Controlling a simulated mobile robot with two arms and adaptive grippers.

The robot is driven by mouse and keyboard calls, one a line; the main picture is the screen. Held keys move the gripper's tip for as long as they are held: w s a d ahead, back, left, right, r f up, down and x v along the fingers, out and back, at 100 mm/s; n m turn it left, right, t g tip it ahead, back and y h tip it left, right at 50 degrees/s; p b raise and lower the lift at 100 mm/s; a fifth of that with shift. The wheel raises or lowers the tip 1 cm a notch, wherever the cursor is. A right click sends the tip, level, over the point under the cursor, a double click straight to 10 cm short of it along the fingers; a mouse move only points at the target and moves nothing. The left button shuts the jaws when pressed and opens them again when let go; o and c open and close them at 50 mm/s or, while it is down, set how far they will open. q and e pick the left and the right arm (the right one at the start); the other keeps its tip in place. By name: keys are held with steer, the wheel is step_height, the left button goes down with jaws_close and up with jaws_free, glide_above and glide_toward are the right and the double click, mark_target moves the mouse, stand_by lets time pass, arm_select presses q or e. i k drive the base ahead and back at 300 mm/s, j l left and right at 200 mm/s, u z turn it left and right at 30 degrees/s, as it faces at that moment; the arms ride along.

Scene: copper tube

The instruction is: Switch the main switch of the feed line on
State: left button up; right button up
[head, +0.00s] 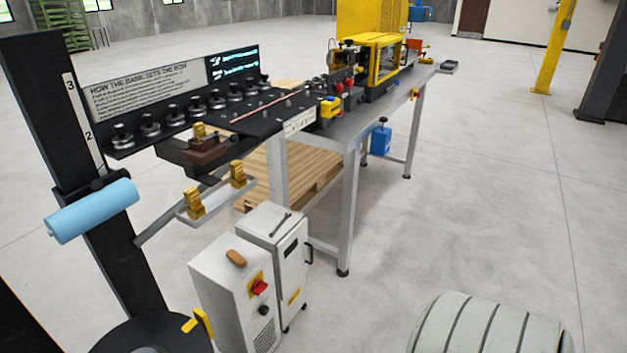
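A red rotary switch (260,287) on a yellow plate sits on the front of a light grey cabinet (215,275) at the bottom centre. It looks like the main switch, but the position of its handle is too small to read. A small black knob (263,311) is below it. Neither of my grippers shows in the head view, and nothing is seen touching the switch.
A second grey cabinet (290,262) with a dark handle stands against the first. The workbench (350,150) with a yellow machine (375,55) is behind. A black post (75,150) with a blue roll (92,211) stands left. A ribbed pale drum (490,325) is bottom right; floor between is clear.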

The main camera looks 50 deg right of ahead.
mark_target(259, 285)
steer(key=z, duration=1.2)
